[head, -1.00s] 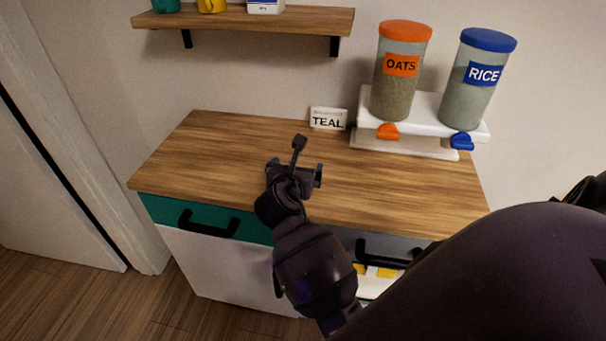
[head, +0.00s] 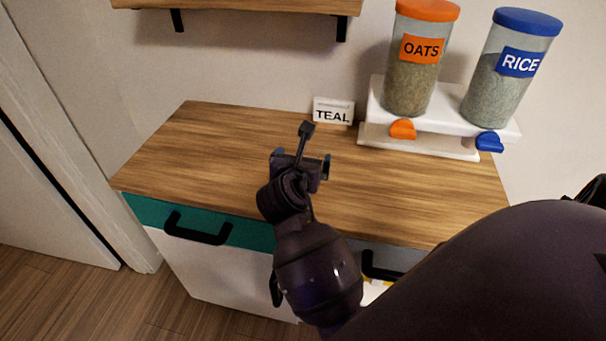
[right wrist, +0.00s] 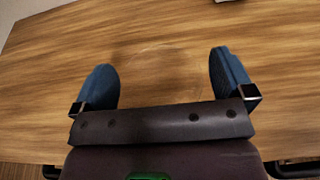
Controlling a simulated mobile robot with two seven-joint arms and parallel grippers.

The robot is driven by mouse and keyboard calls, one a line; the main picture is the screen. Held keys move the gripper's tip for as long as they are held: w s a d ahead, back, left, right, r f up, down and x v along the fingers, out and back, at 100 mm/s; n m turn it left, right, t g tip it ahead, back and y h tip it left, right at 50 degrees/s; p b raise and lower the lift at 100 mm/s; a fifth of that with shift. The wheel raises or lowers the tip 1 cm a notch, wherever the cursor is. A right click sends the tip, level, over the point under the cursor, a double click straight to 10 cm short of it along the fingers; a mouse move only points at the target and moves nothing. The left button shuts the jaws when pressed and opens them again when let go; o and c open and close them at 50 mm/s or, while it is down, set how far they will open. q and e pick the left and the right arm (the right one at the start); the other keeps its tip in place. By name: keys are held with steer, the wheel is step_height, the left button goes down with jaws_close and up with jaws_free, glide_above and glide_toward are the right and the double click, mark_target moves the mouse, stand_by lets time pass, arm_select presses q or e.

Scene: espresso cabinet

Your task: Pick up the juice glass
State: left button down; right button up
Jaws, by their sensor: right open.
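No juice glass shows clearly in either view. In the right wrist view, a faint pale curved outline (right wrist: 158,48) and a darker patch lie on the wood between my fingers; I cannot tell whether this is clear glass or only shadow. My right gripper (head: 300,160) is over the wooden cabinet top (head: 190,150), near its middle. In the right wrist view my right gripper (right wrist: 162,62) has its two blue fingers wide apart, with nothing gripped between them. My arm hides part of the cabinet top and front in the head view. My left gripper is out of view.
A TEAL sign (head: 333,112) stands at the back. A white dispenser stand (head: 440,122) holds an OATS jar (head: 416,75) and a RICE jar (head: 505,85) at the back right. A shelf (head: 240,5) hangs above. The left part of the top is clear. A teal drawer (head: 245,232) is shut below.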

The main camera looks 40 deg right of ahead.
steer(key=c, duration=1.3)
steer(key=shift+r, duration=0.15)
